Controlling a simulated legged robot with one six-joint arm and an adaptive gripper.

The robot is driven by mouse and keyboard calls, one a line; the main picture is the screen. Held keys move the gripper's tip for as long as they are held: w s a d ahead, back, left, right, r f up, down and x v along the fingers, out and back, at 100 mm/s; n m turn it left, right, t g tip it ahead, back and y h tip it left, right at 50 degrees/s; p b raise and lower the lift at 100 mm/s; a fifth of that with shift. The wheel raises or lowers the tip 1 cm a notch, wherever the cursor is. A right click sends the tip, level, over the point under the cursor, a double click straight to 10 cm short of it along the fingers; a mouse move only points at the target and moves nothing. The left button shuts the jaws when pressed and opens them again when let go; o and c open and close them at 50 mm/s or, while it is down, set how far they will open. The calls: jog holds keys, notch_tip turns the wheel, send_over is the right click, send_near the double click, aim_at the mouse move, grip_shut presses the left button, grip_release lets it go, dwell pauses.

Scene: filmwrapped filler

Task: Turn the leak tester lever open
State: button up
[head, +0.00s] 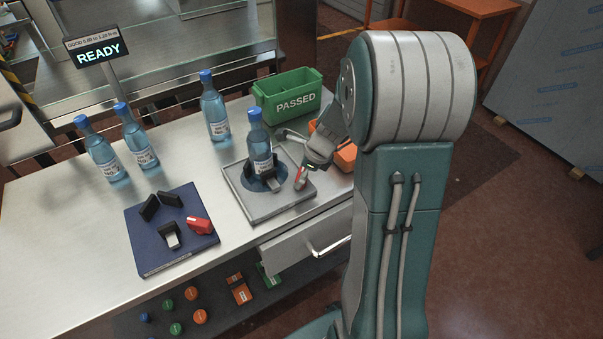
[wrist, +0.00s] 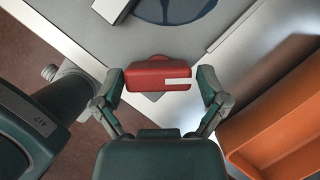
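The leak tester is a grey square plate (head: 268,207) with a dark round seat at the front right of the steel bench. A blue-capped bottle (head: 259,146) stands upright in it. A red lever handle with a white stripe (wrist: 158,77) lies crosswise between my fingertips in the wrist view; in the head view, the red handle (head: 301,176) shows at the plate's right side, partly behind my gripper. My gripper (head: 303,178) reaches down there; its two fingers (wrist: 160,86) stand at either end of the handle. I cannot tell whether they press on it.
A green PASSED box (head: 288,96) and an orange bin (head: 346,158) stand close by my gripper; the bin also shows at right in the wrist view (wrist: 277,124). Several bottles stand behind left. A blue pad (head: 154,236) holds black parts and another red piece (head: 199,225). A sign reads READY (head: 98,53).

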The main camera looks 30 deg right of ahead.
jog(key=c, duration=0.4)
jog(key=shift+n, duration=0.4)
jog(key=n+g+y, duration=0.1)
jog(key=n, duration=0.2)
jog(key=shift+n, duration=0.4)
jog(key=n+g, duration=0.2)
jog(key=n, duration=0.2)
jog(key=shift+w+n, duration=0.1)
jog(key=shift+n, duration=0.2)
jog(key=n+g, duration=0.1)
jog(key=n, duration=0.3)
jog(key=shift+g, duration=0.4)
jog(key=n+g+h, duration=0.1)
jog(key=n, duration=0.3)
jog(key=shift+n, duration=0.3)
